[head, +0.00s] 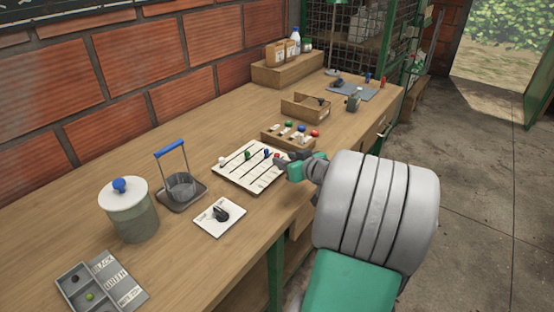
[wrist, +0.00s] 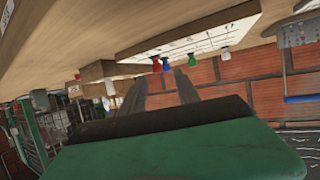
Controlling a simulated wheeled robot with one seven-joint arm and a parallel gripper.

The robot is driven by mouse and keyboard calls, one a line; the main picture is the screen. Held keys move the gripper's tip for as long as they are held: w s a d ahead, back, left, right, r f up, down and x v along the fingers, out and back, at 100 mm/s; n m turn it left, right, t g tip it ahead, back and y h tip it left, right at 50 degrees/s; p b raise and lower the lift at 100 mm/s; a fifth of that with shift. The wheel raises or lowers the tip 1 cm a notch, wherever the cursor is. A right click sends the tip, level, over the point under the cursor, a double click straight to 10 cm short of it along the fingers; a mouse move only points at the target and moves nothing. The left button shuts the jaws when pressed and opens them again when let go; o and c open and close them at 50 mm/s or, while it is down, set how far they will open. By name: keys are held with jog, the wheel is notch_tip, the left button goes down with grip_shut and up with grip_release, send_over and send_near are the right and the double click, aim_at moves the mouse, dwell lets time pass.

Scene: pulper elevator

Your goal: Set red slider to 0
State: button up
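The pale slider board (head: 236,178) lies on the workbench. It has dark slots and white, green (head: 247,155), blue (head: 266,153) and red knobs. The red slider knob (head: 277,156) is the rightmost, near the board's far end, beside my gripper (head: 285,160). In the wrist view, which is turned upside down, the red knob (wrist: 156,68) shows close to the blue one (wrist: 165,62), beyond the gap between my fingers (wrist: 160,76). The fingers are apart with nothing seen between them. Whether a finger touches the red knob cannot be told.
A wooden block with coloured knobs (head: 274,139) stands just behind the board. A wooden tray (head: 293,112) is farther back.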

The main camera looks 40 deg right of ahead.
aim_at(278, 156)
jog(key=x, duration=0.4)
jog(key=shift+d, duration=0.3)
jog(key=shift+c, duration=0.6)
jog(key=shift+a, duration=0.1)
grip_shut()
dwell(0.4)
